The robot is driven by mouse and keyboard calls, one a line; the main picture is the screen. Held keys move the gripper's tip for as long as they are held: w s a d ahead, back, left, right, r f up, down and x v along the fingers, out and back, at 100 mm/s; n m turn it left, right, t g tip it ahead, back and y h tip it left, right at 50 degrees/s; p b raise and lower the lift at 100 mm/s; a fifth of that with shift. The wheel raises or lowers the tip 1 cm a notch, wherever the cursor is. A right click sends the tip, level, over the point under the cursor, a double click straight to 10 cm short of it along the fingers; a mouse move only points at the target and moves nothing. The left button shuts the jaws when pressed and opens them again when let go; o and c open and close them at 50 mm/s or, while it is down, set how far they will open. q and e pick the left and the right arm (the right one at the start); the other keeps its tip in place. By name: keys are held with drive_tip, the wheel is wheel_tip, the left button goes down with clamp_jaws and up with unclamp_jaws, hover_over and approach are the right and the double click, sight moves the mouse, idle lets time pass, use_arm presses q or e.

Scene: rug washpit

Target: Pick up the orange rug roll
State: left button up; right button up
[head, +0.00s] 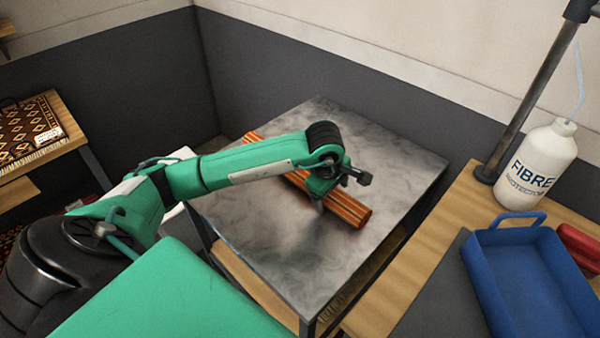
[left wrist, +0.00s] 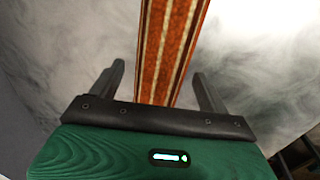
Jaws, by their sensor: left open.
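The orange rug roll (head: 344,206) lies on the grey metal-topped table (head: 260,245). It is long and striped, and its middle is hidden behind my left arm and gripper in the head view. My left gripper (head: 342,194) is over the roll, towards its near right end. In the left wrist view the roll (left wrist: 170,50) runs between the two open fingers of my left gripper (left wrist: 160,95), with a gap on each side. I cannot tell how far above the roll the fingertips are. My right gripper is not in view.
A wooden bench (head: 405,275) on the right holds a blue tray (head: 535,285), a white fibre protector bottle (head: 535,170) and a red object (head: 580,245). A dark post (head: 530,95) rises behind. A patterned rug (head: 25,130) lies on a wooden shelf at left. Walls close off the back.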

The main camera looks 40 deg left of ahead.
use_arm(q)
drive_tip(key=shift+f, duration=0.3)
drive_tip(key=c, duration=1.3)
drive_tip(key=shift+w+r, duration=0.1)
drive_tip(key=shift+c, duration=1.2)
